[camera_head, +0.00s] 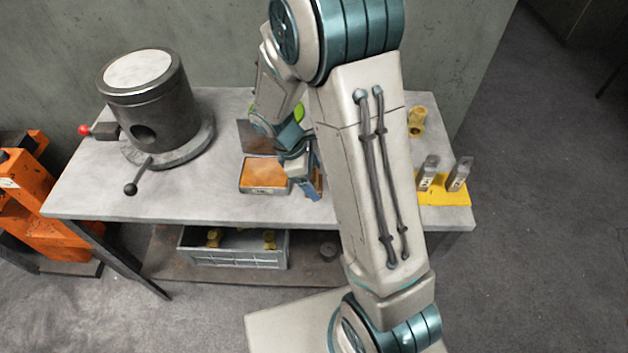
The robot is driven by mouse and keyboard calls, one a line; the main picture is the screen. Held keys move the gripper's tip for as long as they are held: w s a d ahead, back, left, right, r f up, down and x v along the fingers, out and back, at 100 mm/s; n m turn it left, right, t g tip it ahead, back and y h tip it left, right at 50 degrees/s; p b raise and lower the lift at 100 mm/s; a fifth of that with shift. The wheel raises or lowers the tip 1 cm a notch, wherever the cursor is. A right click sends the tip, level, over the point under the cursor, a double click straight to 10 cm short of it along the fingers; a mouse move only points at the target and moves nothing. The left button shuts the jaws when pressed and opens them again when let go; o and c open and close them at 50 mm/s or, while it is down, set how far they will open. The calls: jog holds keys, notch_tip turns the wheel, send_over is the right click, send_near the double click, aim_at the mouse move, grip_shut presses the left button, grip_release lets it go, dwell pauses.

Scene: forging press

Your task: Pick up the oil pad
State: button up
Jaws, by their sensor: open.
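What looks like the oil pad (264,174) is an orange, flat-topped slab in a shallow grey metal tin (262,191) near the table's front edge. My gripper (303,182) is at the tin's right side, just above the table, small and partly hidden by my own arm. It is open. I cannot tell whether its fingers touch the tin. A small blue and brown piece shows at the fingertips, too unclear to name.
A dark cylindrical press unit (172,110) with lever handles stands at the left. A green round thing (292,111) lies behind my wrist. A grey crate (235,250) sits below.

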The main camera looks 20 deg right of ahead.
aim_at(317, 175)
jog(key=shift+d+f, duration=0.15)
jog(key=shift+f, duration=0.25)
jog(key=c, duration=1.1)
jog(key=shift+r, duration=0.1)
jog(key=shift+r, duration=0.4)
jog(key=r, duration=0.3)
jog(key=shift+s+d+r+b, duration=0.25)
jog(key=shift+s+r+b, duration=0.05)
jog(key=shift+r+b, duration=0.05)
jog(key=s+d+r, duration=0.4)
jog(key=s, duration=0.1)
jog(key=s+d+r, duration=0.2)
jog(key=s+d, duration=0.1)
jog(key=shift+s+d+r+b, duration=0.1)
jog(key=shift+s+r+b, duration=0.1)
jog(key=shift+b, duration=0.2)
